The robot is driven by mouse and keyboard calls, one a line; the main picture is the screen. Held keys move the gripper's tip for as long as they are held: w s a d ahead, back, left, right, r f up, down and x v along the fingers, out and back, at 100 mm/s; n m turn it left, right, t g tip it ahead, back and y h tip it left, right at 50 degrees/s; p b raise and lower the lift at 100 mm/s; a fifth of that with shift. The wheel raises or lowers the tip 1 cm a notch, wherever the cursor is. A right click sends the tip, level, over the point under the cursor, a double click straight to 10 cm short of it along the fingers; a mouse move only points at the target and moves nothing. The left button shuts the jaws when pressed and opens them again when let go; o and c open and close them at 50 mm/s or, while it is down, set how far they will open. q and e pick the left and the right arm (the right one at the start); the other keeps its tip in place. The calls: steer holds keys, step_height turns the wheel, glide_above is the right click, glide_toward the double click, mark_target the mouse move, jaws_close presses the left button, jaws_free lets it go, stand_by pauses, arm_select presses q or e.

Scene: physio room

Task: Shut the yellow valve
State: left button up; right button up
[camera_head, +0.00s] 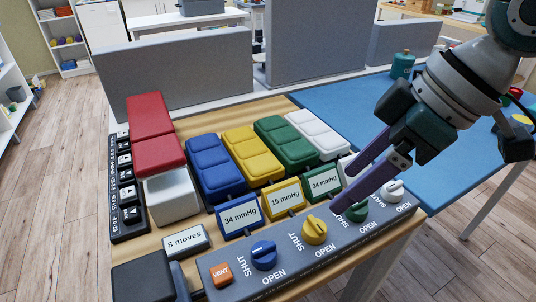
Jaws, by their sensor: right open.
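The yellow valve (314,231) is a round knob with a raised ridge on the grey valve panel (335,247). SHUT is printed on its left and OPEN below and to its right. I cannot tell for sure which label its ridge points to. My right gripper (344,190) comes in from the upper right, open, its two purple fingers above the right part of the panel. Its lower fingertip is right of and above the yellow valve, apart from it in the picture, near the green valve (356,212). My left gripper is not in view.
A blue valve (263,254) and a white valve (394,190) flank the row; an orange VENT button (221,274) sits at its left end. Behind stand small pressure displays (281,201) and blue, yellow (252,155), green and white pads. The blue table (325,98) lies beyond.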

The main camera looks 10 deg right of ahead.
mark_target(321, 224)
steer(key=a+f, duration=0.1)
steer(key=f, duration=0.2)
steer(key=f+n+b, duration=0.1)
steer(key=f, duration=0.2)
steer(key=a+f+n+b, duration=0.1)
steer(key=f, duration=0.2)
steer(key=shift+w+a+f+g+h, duration=0.3)
steer(key=shift+w, duration=0.1)
steer(key=shift+c, duration=0.4)
jaws_close()
